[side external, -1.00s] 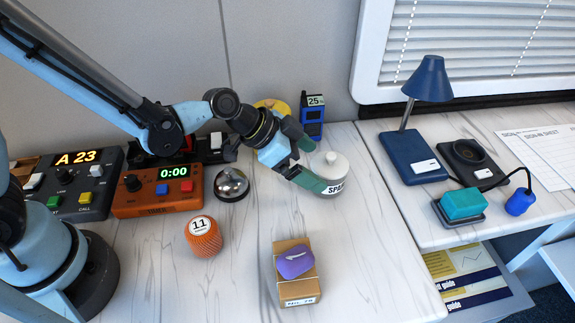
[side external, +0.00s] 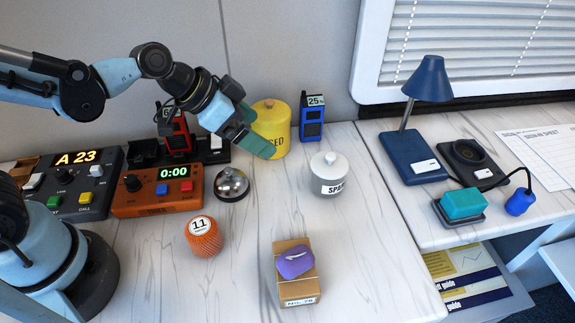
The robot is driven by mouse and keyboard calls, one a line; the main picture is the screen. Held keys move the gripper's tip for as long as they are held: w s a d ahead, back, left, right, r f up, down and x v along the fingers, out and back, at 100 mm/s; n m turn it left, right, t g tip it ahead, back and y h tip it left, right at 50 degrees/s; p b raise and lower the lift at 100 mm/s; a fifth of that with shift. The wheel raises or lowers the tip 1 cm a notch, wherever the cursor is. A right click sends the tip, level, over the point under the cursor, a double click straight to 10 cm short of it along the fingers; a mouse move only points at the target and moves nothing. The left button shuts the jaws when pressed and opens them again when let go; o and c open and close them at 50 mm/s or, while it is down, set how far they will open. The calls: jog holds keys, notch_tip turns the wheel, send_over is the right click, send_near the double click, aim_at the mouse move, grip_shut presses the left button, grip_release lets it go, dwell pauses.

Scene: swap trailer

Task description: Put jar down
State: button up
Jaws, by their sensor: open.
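A white lidded jar (side external: 326,176) with a label beginning "SPA" stands upright on the marble-patterned counter. A yellow lidded jar (side external: 272,128), its label ending "SED", stands behind and to the left of the white one. My gripper (side external: 256,141) is open with its green fingers in front of the yellow jar in the picture, covering part of its label. I cannot tell whether they touch it. The white jar is apart from my gripper and nothing holds it.
A blue radio (side external: 311,118) stands right of the yellow jar. A bell (side external: 231,184), an orange timer (side external: 158,190) and a wound orange ball (side external: 203,237) are to the left. A box with a purple item (side external: 295,263) is in front. The counter's right front is clear.

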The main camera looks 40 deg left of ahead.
jog(key=s+a+r+n+y, duration=0.2)
jog(key=s+a+n+y, duration=0.2)
jog(key=a, duration=0.7)
jog(key=s+n, duration=0.2)
jog(key=shift+s+a+r+n+t+y, duration=0.15)
jog(key=shift+s+r+n+t+y, duration=0.05)
jog(key=shift+s+n+t+y, duration=0.15)
